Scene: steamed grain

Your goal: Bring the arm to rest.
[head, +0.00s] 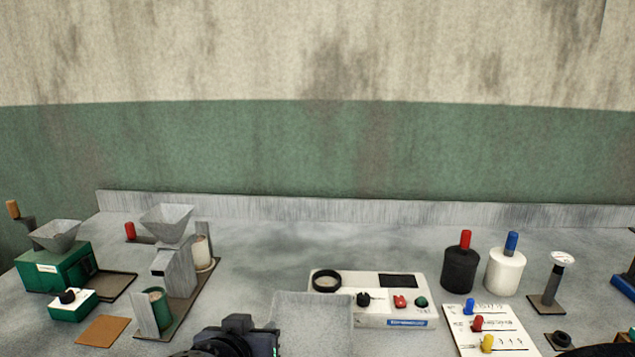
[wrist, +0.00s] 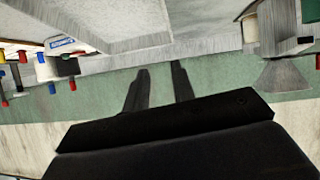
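My gripper (wrist: 161,70) shows in the wrist view as two dark fingers standing apart with nothing between them. It is open and empty. The wrist picture is upside down, with the bench at the top and the green wall band behind the fingers. In the head view a dark part of my arm (head: 235,338) shows at the bottom edge, left of the middle. The fingers cannot be made out there. I cannot tell how far the fingertips are from the bench.
On the grey bench (head: 265,250) stand a green grinder (head: 55,270) and a grey hopper device (head: 175,270) at left. A white control box (head: 385,318) is in the middle. Black (head: 460,270) and white (head: 505,272) bottles and a card with coloured pegs (head: 490,335) are at right.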

